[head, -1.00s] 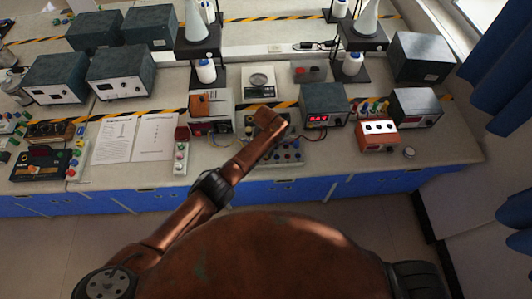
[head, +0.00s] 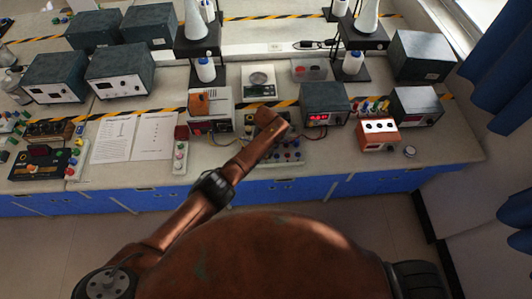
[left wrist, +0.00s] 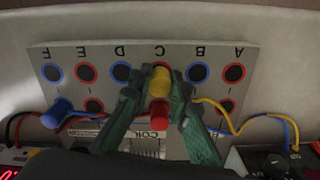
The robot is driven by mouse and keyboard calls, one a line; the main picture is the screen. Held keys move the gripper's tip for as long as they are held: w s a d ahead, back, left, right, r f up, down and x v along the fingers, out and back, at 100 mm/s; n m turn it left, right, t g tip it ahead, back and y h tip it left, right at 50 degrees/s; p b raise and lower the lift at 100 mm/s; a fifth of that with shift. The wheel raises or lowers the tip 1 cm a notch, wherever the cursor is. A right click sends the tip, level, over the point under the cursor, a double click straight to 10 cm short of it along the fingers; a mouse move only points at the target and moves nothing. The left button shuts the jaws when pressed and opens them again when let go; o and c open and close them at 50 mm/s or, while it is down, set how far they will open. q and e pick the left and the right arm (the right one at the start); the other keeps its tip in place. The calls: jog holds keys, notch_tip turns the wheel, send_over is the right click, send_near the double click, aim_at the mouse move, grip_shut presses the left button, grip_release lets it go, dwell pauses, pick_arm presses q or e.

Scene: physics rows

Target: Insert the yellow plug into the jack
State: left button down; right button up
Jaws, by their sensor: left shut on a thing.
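The yellow plug (left wrist: 160,80) is between the fingertips of my left gripper (left wrist: 162,88), which is shut on it. The plug is over the letter-C column of the grey jack panel (left wrist: 70,54), whose letters appear upside down. It covers the upper position there; I cannot tell whether it is in the hole or just above it. A red plug (left wrist: 159,116) shows directly below it in the picture, between the fingers. In the head view my left arm's end hides the gripper and plug, and part of the panel (head: 293,157). My right gripper is not in view.
A blue plug (left wrist: 56,114) with a cable sits at the panel's left. Yellow and blue cables (left wrist: 262,116) curve past its right side. A power supply (head: 325,104) with red digits and an orange box (head: 377,134) stand right of the panel. An open book (head: 137,137) lies left.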

pick_arm(q)
jog(key=shift+f, duration=0.15)
jog(key=c, duration=1.7)
grip_release()
jog(key=shift+c, duration=0.2)
jog(key=shift+o, duration=0.6)
jog(key=o, duration=0.3)
jog(key=shift+r+p, duration=3.15)
jog(key=shift+r, duration=0.15)
jog(key=shift+s+f, duration=0.1)
